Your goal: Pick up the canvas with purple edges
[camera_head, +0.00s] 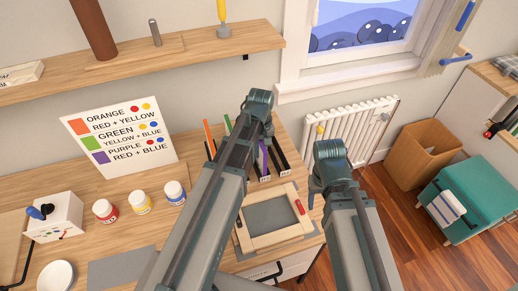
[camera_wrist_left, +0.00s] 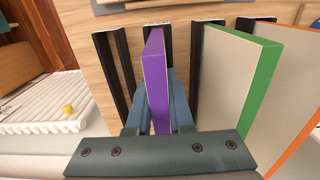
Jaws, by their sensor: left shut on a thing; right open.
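The canvas with purple edges (camera_wrist_left: 156,80) stands upright in a slot of the black rack (camera_wrist_left: 208,60). In the left wrist view my left gripper (camera_wrist_left: 156,108) is shut on it, with a blue finger on either side. In the head view a purple strip of that canvas (camera_head: 262,160) shows beside my left arm, and the arm hides most of my left gripper (camera_head: 264,130). My right gripper (camera_head: 315,188) is open and empty, partly hidden by its own wrist, near the right end of the desk.
A canvas with green edges (camera_wrist_left: 258,85) and one with orange edges (camera_wrist_left: 302,100) stand beside it. A wooden frame (camera_head: 255,243) lies on the desk in front of the rack. Paint jars (camera_head: 140,203) stand left. A radiator (camera_head: 355,125) is behind the desk's right end.

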